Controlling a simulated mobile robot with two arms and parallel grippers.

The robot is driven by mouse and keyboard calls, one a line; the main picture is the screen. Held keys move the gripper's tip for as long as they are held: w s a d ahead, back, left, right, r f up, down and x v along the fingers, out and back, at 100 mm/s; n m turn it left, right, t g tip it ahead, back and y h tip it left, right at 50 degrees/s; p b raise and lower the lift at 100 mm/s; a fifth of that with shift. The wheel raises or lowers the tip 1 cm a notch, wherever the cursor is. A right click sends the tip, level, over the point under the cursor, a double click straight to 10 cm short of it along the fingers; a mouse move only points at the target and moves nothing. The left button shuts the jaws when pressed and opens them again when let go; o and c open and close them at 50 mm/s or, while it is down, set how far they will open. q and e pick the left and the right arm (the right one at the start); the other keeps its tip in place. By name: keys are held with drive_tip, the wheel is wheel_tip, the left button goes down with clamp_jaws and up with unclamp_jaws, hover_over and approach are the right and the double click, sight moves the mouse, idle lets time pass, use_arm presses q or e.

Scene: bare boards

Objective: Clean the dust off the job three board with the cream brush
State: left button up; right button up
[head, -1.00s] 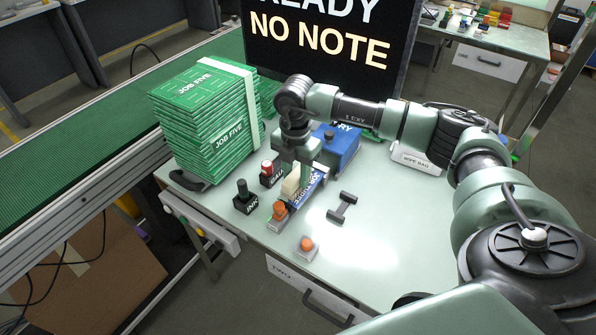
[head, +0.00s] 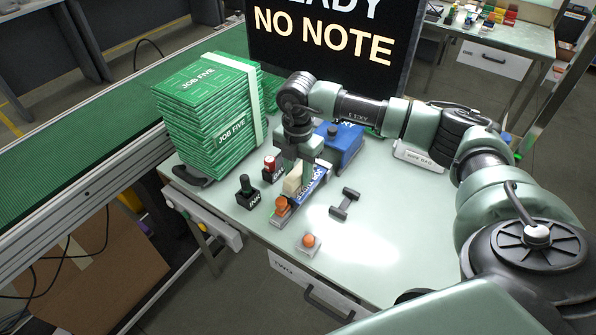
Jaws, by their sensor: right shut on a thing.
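My right gripper (head: 304,172) reaches down over the table and is shut on the cream brush (head: 292,181). The brush is at the left side of a blue board (head: 315,184) with white lettering, partly hidden, that seems to read JOB THREE. The brush looks low over the board or on it; I cannot tell if it touches. The gripper hides part of the board, and dust is too small to make out. The board lies in a narrow grey holder with an orange knob (head: 281,206) at its near end. My left gripper is not in view.
A strapped stack of green JOB FIVE boards (head: 205,125) stands left. A black INK stamp (head: 246,192), a red-topped stamp (head: 270,168) and a blue box (head: 340,147) stand close by. A dark handle (head: 344,204) and orange button (head: 308,241) lie nearer. The table's right front is clear.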

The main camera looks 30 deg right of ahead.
drive_tip(key=shift+d, duration=0.1)
idle(0.3)
drive_tip(key=shift+w+d+b, duration=0.2)
drive_tip(key=shift+w+d, duration=0.1)
drive_tip(key=shift+d, duration=0.35)
drive_tip(key=shift+w+d+b, duration=0.2)
drive_tip(key=shift+w+d, duration=0.05)
drive_tip(key=shift+d, duration=0.4)
drive_tip(key=shift+a, duration=0.2)
drive_tip(key=shift+s+a+p, duration=0.25)
drive_tip(key=shift+s+a, duration=0.05)
drive_tip(key=shift+a, duration=0.35)
drive_tip(key=shift+s+a+p, duration=0.2)
drive_tip(key=shift+s+a, duration=0.1)
drive_tip(key=shift+a, duration=0.3)
drive_tip(key=shift+w+d, duration=0.1)
drive_tip(key=shift+d, duration=0.05)
idle(0.4)
drive_tip(key=shift+w+d+b, duration=0.2)
drive_tip(key=shift+w+d, duration=0.05)
drive_tip(key=shift+d, duration=0.4)
drive_tip(key=shift+w+d+b, duration=0.15)
drive_tip(key=shift+w+d, duration=0.1)
drive_tip(key=shift+d, duration=0.4)
drive_tip(key=shift+a, duration=0.1)
